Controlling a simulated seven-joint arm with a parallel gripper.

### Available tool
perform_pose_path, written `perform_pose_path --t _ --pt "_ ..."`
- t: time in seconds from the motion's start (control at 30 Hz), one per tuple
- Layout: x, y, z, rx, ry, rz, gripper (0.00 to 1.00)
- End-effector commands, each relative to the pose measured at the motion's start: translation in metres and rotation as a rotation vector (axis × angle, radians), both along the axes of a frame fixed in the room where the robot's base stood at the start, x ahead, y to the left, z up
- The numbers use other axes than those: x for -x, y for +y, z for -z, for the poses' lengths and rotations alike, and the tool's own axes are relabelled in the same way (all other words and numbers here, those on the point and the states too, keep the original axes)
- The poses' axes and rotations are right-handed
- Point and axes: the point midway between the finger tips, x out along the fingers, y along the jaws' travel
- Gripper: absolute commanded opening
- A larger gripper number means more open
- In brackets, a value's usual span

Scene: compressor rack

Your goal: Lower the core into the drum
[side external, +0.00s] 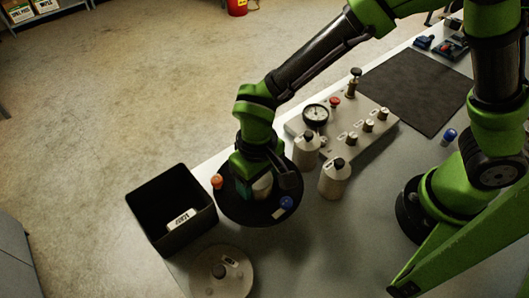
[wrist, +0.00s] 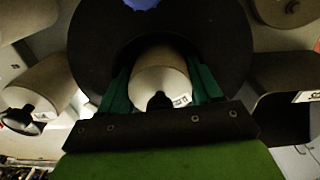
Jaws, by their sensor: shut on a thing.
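The core, a pale beige cylinder with a black knob, shows in the wrist view (wrist: 160,78) between the green fingers of my gripper (wrist: 160,90). In the side view the core (side external: 263,187) is partly hidden by my gripper (side external: 254,185). My gripper is shut on it. The drum is the wide black round body below, with a blue knob and an orange knob on its rim; it shows in the side view (side external: 258,218) and the wrist view (wrist: 225,40). The core lines up over its dark middle. I cannot tell how deep the core's lower end sits.
A black bin (side external: 150,226) with a white labelled block (side external: 181,220) stands left of the drum. A round lid (side external: 236,280) lies in front. Two beige canisters (side external: 307,150) (side external: 335,180) stand close on the right, before a gauge panel (side external: 345,122). A dark mat (side external: 418,90) lies farther back.

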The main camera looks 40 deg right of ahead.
Motion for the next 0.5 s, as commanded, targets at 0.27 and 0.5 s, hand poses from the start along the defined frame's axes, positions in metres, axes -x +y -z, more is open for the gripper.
perform_pose_path --t 0.27,0.5 --pt "-0.0001 0.0001 0.0067 0.0 0.001 0.0 0.21" --pt "-0.0004 0.0003 0.0037 -0.001 -0.001 0.001 0.21"
